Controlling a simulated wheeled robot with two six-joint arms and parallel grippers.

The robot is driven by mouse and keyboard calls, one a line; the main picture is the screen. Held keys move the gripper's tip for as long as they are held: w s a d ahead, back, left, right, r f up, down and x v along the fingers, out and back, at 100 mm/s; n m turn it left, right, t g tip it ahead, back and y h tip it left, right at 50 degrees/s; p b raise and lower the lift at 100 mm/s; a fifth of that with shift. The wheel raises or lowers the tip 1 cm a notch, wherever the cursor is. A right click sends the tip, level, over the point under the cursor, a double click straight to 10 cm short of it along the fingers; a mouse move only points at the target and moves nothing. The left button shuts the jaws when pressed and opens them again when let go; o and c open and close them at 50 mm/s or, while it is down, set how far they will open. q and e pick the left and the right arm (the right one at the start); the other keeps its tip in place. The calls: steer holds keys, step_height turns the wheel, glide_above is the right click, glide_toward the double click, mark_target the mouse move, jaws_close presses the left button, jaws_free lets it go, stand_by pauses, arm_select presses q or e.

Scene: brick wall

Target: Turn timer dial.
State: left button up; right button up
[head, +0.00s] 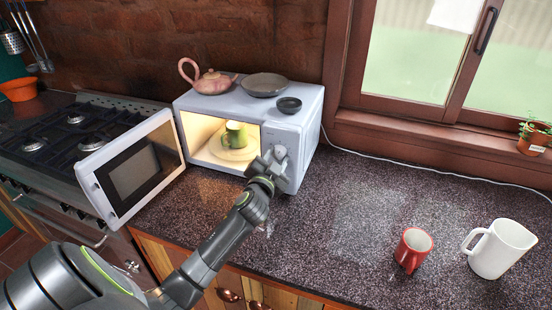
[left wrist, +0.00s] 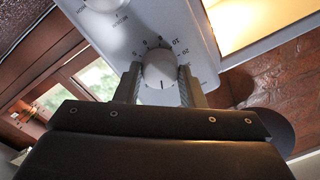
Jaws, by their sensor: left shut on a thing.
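The white microwave (head: 222,107) stands on the dark counter with its door (head: 131,171) swung wide open to the left. Its inside is lit and holds a green mug (head: 236,133) on a pale plate. My left gripper (head: 270,164) is at the control panel on the right of the microwave's front. In the left wrist view the round white timer dial (left wrist: 160,69) sits between the two fingers, and the left gripper (left wrist: 159,88) is shut on it. Numbers ring the dial. A second knob (left wrist: 104,4) shows at the top edge of that view. My right gripper is not in view.
A pink teapot (head: 211,82), a grey plate (head: 264,85) and a small dark bowl (head: 289,105) stand on top of the microwave. The counter between is clear. A stove (head: 60,135) is at left.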

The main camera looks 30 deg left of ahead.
arm_select(q)
steer(key=shift+m, duration=0.6)
steer(key=o, duration=1)
steer(key=shift+s, duration=0.1)
steer(key=b+v, duration=0.3)
steer(key=v, duration=1.4)
steer(key=shift+b, duration=0.4)
steer(key=shift+s+f, duration=0.15)
steer(key=shift+f, duration=0.05)
